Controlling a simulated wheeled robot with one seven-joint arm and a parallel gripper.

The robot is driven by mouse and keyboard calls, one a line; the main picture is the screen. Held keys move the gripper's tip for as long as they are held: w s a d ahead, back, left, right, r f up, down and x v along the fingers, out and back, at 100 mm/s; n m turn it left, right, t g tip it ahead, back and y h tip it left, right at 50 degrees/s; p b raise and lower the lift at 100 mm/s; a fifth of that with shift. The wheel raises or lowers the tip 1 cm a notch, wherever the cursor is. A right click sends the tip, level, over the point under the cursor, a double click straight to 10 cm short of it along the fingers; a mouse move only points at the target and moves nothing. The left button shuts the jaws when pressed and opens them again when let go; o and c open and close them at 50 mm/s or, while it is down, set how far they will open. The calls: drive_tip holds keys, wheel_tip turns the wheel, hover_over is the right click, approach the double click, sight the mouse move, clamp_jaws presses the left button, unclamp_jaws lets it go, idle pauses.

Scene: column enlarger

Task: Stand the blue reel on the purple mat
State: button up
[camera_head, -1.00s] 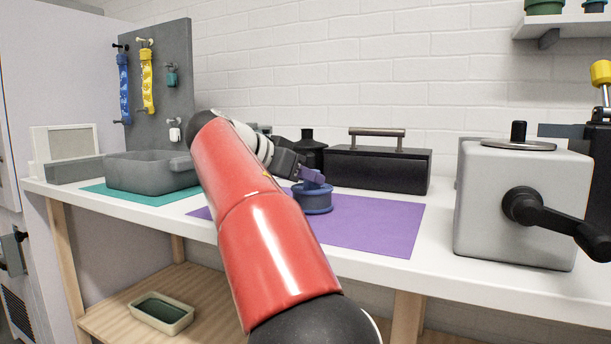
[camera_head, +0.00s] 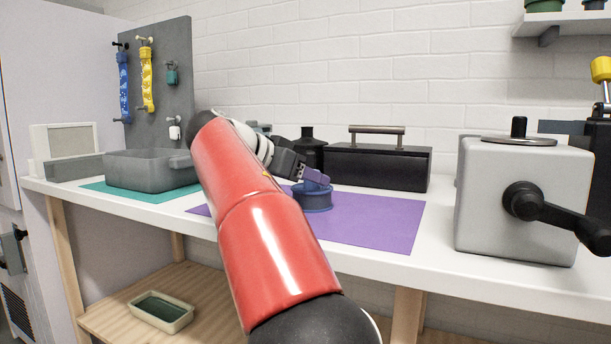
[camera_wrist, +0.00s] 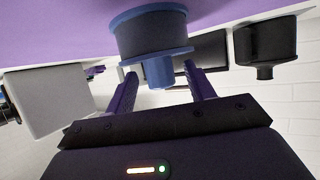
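The blue reel (camera_head: 312,199) stands upright on the purple mat (camera_head: 375,222), near its left-middle part. In the wrist view the reel (camera_wrist: 152,35) shows its blue rims, a dark middle and a short blue post toward my gripper. The mat (camera_wrist: 50,30) fills the top of that view, against the reel's far rim. My gripper (camera_head: 317,181) is just above the reel. In the wrist view my gripper (camera_wrist: 161,74) has its purple fingers apart, one on each side of the post, with gaps visible. My arm hides the mat's left part.
A grey crank box (camera_head: 515,200) stands to the right. A black handled case (camera_head: 378,168) and a black bottle (camera_head: 308,150) are behind the mat. A grey tray (camera_head: 150,172) sits on a teal mat (camera_head: 120,193) to the left. The mat's right side is clear.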

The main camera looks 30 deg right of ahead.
drive_tip(key=shift+a+r, duration=0.1)
idle(0.5)
drive_tip(key=p+v, duration=0.2)
drive_tip(key=v, duration=0.5)
drive_tip(key=shift+a, duration=0.35)
idle(0.9)
drive_tip(key=shift+r, duration=0.15)
drive_tip(key=p+v, duration=0.1)
drive_tip(key=v, duration=0.6)
drive_tip(key=shift+a+p, duration=0.4)
drive_tip(key=shift+s+r, duration=0.15)
